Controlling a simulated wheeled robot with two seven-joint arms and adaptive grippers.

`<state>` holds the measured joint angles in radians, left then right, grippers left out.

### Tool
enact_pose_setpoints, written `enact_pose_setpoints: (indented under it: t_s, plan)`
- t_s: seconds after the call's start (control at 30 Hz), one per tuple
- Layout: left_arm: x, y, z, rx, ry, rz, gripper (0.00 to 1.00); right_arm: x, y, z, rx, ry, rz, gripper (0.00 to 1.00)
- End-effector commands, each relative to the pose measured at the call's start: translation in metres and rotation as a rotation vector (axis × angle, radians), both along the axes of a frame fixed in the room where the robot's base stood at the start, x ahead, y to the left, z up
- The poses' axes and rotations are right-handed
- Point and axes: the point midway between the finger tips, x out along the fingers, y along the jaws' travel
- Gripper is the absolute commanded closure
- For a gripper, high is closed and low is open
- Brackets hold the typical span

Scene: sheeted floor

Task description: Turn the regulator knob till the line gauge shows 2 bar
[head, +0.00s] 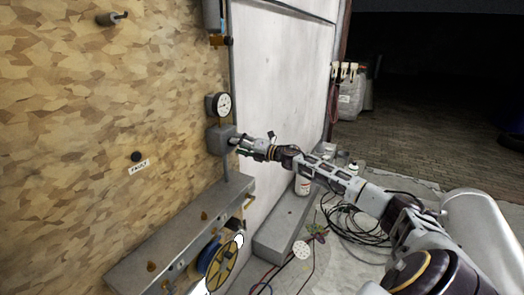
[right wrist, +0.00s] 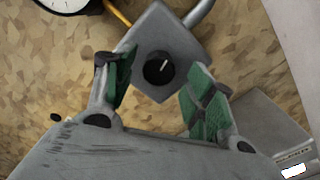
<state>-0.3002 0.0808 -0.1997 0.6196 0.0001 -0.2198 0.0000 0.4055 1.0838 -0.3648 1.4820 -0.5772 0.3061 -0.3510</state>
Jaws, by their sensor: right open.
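The regulator is a grey box (head: 216,140) on the chipboard wall, and its grey face (right wrist: 155,28) fills the upper middle of the right wrist view. Its black round knob (right wrist: 158,68) has a white pointer line tilted up and slightly right. The knob is hidden in the head view. The line gauge (head: 219,104) is a round white dial above the box; its reading is too small to tell. My right gripper (head: 238,144) is open at the box, its green-padded fingers (right wrist: 162,80) on either side of the knob, apart from it. My left gripper is not in view.
A grey ledge (head: 180,235) juts from the wall below the regulator. A yellow reel-like wheel (head: 225,265) hangs at its front. A grey block (head: 285,222), a white container (head: 303,185) and black cables (head: 350,228) lie on the floor to the right. A FAULT label (head: 139,166) is on the wall.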

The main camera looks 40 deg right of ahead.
Motion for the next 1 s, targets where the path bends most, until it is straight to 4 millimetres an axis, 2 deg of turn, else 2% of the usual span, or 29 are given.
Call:
enact_pose_setpoints:
  t_s: [1.0]
  plan:
    - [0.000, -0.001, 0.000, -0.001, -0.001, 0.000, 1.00, -0.043, -0.018, -0.001, -0.001, 0.001, 0.000, 0.46]
